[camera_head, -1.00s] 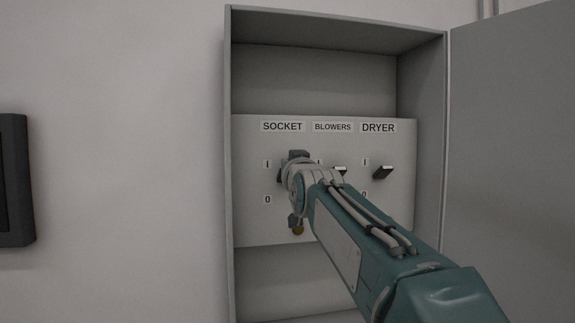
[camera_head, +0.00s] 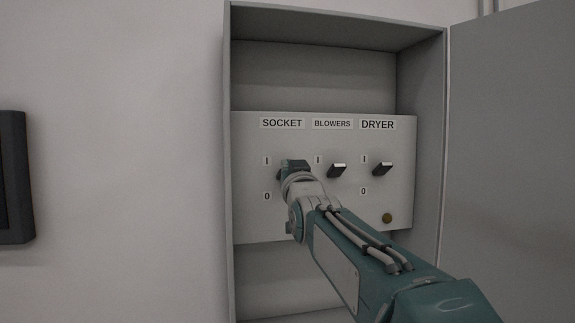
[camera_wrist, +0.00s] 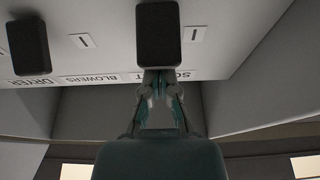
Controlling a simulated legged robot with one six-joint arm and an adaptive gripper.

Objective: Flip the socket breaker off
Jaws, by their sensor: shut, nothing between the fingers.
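The open grey breaker box shows a pale panel (camera_head: 250,220) with a SOCKET label (camera_head: 282,123) above the leftmost switch position. My gripper (camera_head: 295,165) is in front of that position, by the I mark, and hides most of the switch there. In the wrist view, which is upside down, the dark socket breaker lever (camera_wrist: 158,35) stands out from the panel. My shut gripper (camera_wrist: 160,82) has its fingertips right at the lever's label-side end, with nothing between them. I cannot tell whether they touch it.
The blowers lever (camera_head: 337,170) and dryer lever (camera_head: 382,169) stand to the right, near their I marks. A brass knob (camera_head: 387,217) is at the panel's lower right. The box door (camera_head: 510,140) is open on the right. A dark frame (camera_head: 15,180) hangs at left.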

